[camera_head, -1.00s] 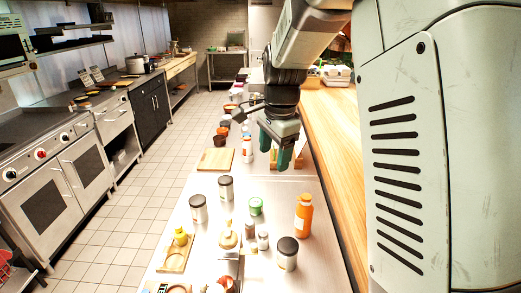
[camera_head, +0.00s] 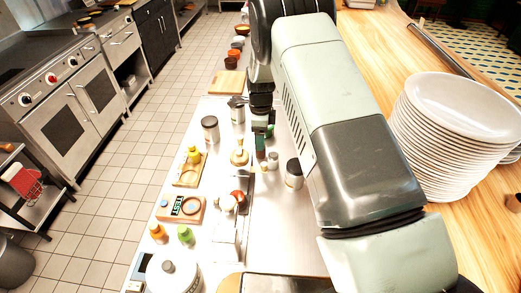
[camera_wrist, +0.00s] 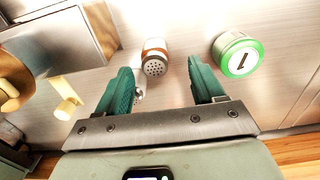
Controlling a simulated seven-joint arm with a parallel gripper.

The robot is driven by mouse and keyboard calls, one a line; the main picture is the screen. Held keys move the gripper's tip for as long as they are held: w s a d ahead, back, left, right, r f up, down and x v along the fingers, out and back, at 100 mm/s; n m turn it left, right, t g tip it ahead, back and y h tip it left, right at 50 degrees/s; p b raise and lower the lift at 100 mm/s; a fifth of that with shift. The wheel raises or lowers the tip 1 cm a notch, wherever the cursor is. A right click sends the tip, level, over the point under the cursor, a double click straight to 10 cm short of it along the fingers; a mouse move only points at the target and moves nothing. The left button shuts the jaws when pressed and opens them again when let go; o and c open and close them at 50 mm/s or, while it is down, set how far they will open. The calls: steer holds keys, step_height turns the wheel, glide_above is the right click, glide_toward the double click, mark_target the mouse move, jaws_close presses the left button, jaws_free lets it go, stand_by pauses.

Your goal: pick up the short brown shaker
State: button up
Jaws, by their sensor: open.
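The short brown shaker (camera_wrist: 154,58) has a reddish-brown body and a pale, perforated top. My gripper (camera_wrist: 160,70) is open and empty. In the head view my gripper (camera_head: 265,145) is low over the steel counter, and the brown shaker is mostly hidden by the fingers there. A small silver-topped shaker (camera_head: 273,160) stands close by. In the wrist view a bit of something silver shows beside the left finger, mostly hidden.
A green-lidded jar (camera_wrist: 238,55) stands right of my right finger. A black-lidded jar (camera_head: 293,173) and a golden-brown bottle (camera_head: 239,155) flank the gripper. A plate stack (camera_head: 455,120) is on the wooden counter.

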steer(key=f, duration=0.4)
steer(key=shift+s+f, duration=0.35)
steer(key=shift+f, duration=0.4)
steer(key=c, duration=1.1)
steer(key=shift+r, duration=0.15)
